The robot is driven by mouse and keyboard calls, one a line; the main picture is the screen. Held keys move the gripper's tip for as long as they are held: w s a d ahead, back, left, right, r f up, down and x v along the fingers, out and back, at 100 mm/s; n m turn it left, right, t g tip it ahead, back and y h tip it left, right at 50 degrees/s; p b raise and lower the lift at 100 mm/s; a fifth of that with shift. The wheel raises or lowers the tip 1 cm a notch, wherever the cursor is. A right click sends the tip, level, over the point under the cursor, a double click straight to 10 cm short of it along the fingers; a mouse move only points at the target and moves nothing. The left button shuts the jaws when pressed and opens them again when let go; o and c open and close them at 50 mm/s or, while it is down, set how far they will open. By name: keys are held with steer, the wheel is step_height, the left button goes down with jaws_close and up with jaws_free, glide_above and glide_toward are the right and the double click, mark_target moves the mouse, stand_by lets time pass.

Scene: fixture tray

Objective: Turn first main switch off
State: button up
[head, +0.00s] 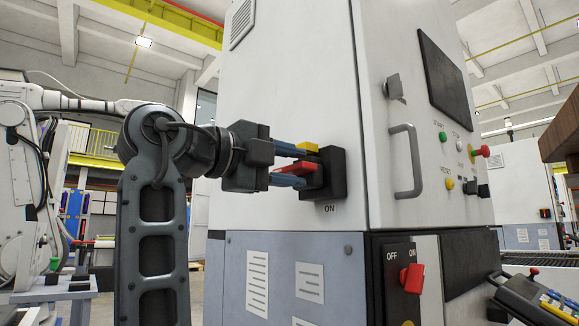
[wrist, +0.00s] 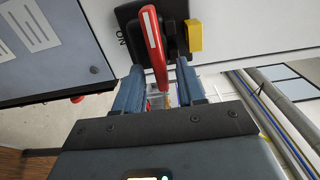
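A black switch box (head: 333,172) with a red lever (head: 297,160) and a yellow block (head: 308,147) is on the left side of the tall white machine cabinet. The word ON is printed below the box. My gripper (head: 304,166) is at this switch from the left, its two blue fingers apart, one above and one below the red lever. In the wrist view the red lever (wrist: 154,45) reaches between the fingers, closer to the left one. The yellow block (wrist: 195,36) is beyond the right finger. I cannot tell whether a finger touches the lever.
A second red switch (head: 411,278), marked OFF and ON, is on the black lower panel around the corner. A metal door handle (head: 405,162) and several buttons are on the cabinet's front. A white robot arm (head: 75,103) stands at the far left.

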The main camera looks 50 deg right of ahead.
steer(key=p+v, duration=0.1)
steer(key=v, duration=0.6)
steer(key=shift+a, duration=0.4)
steer(key=shift+w, duration=0.15)
